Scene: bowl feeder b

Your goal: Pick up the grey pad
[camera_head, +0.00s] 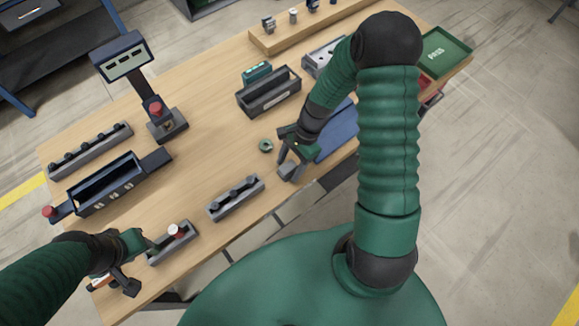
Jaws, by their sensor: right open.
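A small grey piece (286,171), which may be the grey pad, shows right at the fingers of my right gripper (290,160), near the table's front edge. The dark fingers partly cover it, and I cannot tell whether they touch it. The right gripper is open and points down to the table. My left gripper (142,266) is at the front left table corner, beside a small grey holder (173,244) with a white and red top. Its fingers look spread apart with nothing between them.
A green ring (266,146) lies just left of the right gripper, and a blue mat (337,133) to its right. A grey rack (235,198) stands in front. Dark bins (268,92), a post with a display (123,62) and a green tray (445,52) stand around. Bare wood lies mid-table.

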